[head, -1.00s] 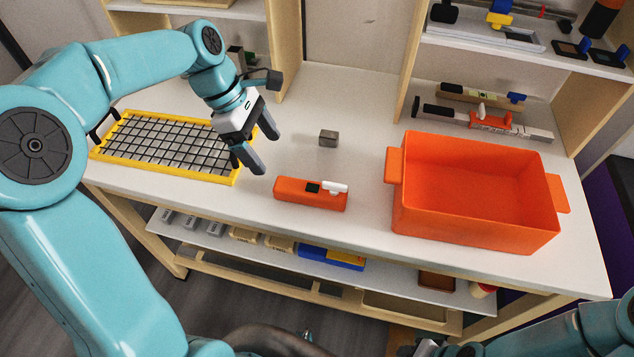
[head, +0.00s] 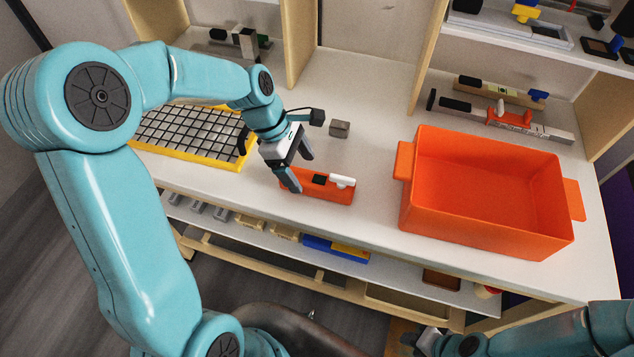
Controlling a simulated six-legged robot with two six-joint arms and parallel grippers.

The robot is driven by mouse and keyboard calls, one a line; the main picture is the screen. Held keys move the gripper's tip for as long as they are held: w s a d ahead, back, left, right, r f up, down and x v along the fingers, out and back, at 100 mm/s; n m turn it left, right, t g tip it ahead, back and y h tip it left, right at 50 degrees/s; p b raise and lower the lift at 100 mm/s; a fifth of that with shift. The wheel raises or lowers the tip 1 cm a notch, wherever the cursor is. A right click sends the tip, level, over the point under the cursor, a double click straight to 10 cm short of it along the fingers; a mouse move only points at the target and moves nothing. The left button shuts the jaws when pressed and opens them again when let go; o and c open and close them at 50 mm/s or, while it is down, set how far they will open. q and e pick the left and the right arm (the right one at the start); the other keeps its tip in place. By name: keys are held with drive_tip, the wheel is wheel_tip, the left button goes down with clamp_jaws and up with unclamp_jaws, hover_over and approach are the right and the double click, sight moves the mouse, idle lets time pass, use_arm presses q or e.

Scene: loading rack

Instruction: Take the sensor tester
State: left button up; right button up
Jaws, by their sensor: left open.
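The sensor tester, which I take to be the orange bar-shaped device (head: 328,192) with a black patch and a white part on top, lies on the white worktop. My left gripper (head: 299,171) is open at its left end. The near finger overlaps that end in the picture; I cannot tell whether it touches. The left end is partly hidden by the finger. My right gripper (head: 428,343) is low at the bottom edge, far from the device, and its jaws are too unclear to read.
A large orange bin (head: 488,238) stands to the right on the worktop. A yellow-framed grid tray (head: 190,156) lies to the left, partly behind my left arm. A small grey block (head: 339,129) sits behind the device. Shelf uprights and a level-like tool (head: 511,118) are at the back.

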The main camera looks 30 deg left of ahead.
sight(306, 176)
use_arm(q)
drive_tip(key=f, duration=0.1)
drive_tip(key=w+f, duration=0.1)
drive_tip(key=f, duration=0.2)
drive_tip(key=shift+w+d+f, duration=0.15)
drive_tip(key=shift+d+f, duration=0.15)
drive_tip(key=shift+s+d+f, duration=0.2)
drive_tip(key=shift+d, duration=0.05)
drive_tip(key=shift+w+a+f, duration=0.1)
drive_tip(key=shift+w, duration=0.1)
drive_tip(key=c, duration=1.1)
drive_tip(key=shift+s, duration=0.15)
drive_tip(key=shift+c, duration=0.4)
